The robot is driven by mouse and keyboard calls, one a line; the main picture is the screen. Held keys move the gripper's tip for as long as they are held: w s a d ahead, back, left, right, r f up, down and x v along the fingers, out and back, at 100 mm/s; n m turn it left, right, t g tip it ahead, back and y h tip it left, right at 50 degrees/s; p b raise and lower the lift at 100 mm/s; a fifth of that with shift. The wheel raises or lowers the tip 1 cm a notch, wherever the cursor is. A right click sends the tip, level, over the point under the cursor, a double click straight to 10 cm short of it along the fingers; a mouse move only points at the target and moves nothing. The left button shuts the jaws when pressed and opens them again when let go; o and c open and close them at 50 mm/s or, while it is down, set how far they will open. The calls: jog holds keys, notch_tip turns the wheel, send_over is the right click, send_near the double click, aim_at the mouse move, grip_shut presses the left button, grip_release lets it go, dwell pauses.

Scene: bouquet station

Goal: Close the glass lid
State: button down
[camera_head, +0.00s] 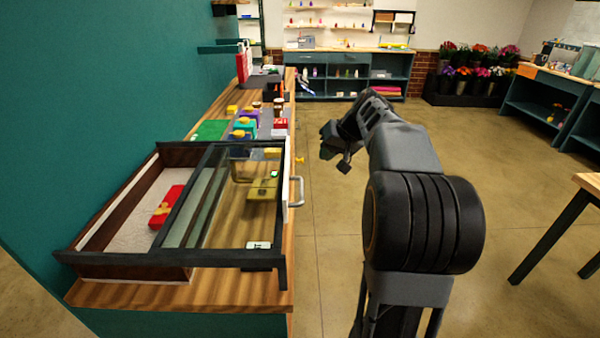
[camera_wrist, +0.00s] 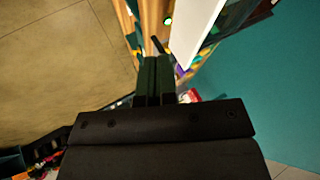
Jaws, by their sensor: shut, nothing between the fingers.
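The glass lid (camera_head: 222,222) is a dark-framed clear pane on a wooden case (camera_head: 112,205) on the counter. It sits toward the right of its rails, so the left part of the case is uncovered. A grey bar handle (camera_head: 298,190) shows at its right end, next to a white upright strip (camera_head: 287,172). My gripper (camera_head: 338,152) is right of and beyond the handle, over the floor side, apart from the lid. In the wrist view its fingers (camera_wrist: 158,80) are together with nothing between them. A white panel edge is near them; I cannot tell whether it belongs to the lid.
A red packet (camera_head: 167,206) lies in the uncovered part of the case. Several coloured boxes and a green mat (camera_head: 210,130) are farther along the counter (camera_head: 190,292). A teal wall (camera_head: 110,80) closes the left side. The floor right of the counter is open, with a table (camera_head: 590,182) at far right.

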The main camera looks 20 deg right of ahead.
jog(key=w+a+f+p, duration=0.2)
jog(key=w+a+f, duration=0.3)
jog(key=w+f, duration=0.2)
jog(key=shift+w+a+f, duration=0.15)
jog(key=shift+a+f, duration=0.25)
jog(key=shift+f, duration=0.1)
